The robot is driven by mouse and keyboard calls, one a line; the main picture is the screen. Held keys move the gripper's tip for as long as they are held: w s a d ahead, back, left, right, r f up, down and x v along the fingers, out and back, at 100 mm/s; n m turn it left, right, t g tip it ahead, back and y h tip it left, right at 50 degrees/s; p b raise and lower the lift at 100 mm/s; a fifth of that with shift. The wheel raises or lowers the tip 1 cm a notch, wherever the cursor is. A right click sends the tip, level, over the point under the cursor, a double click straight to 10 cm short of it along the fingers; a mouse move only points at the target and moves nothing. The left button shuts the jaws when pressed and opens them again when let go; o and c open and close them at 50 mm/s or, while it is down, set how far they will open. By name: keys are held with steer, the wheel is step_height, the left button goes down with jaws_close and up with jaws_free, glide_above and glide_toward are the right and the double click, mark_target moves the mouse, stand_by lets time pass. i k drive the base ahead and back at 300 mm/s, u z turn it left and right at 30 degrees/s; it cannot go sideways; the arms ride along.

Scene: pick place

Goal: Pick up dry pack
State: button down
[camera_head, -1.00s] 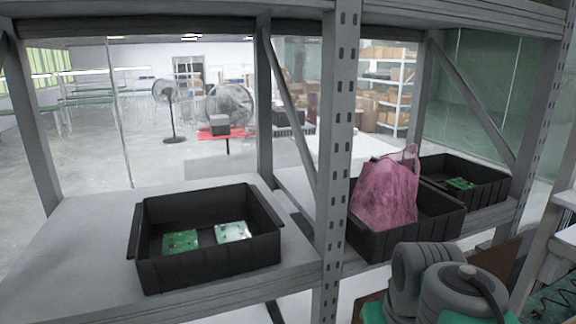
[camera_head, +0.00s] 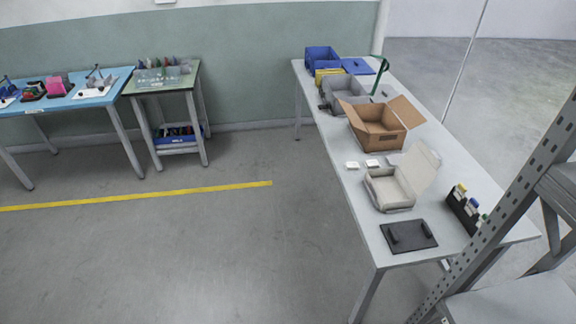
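Two small white flat items (camera_head: 372,163) lie on the long light table (camera_head: 352,187), left of an open white box (camera_head: 390,197) and in front of an open cardboard box (camera_head: 380,138). They could be dry packs, but they are too small for me to tell. I see nothing else that is clearly a dry pack. The inside of the boxes is only partly visible. My gripper is not in view.
A black flat tray (camera_head: 409,236) and a black holder with bottles (camera_head: 465,208) are at the near end. Blue (camera_head: 322,58) and grey bins stand at the far end. A grey metal rack (camera_head: 500,215) stands at right. Open floor (camera_head: 200,250) lies left of the table.

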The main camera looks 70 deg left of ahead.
mark_target(349, 166)
steer(key=u, duration=2.85)
steer(key=i, duration=0.85)
steer(key=u, duration=0.95)
steer(key=i, duration=1.05)
steer(key=z, duration=0.55)
steer(key=i, duration=0.6)
steer(key=z, duration=0.3)
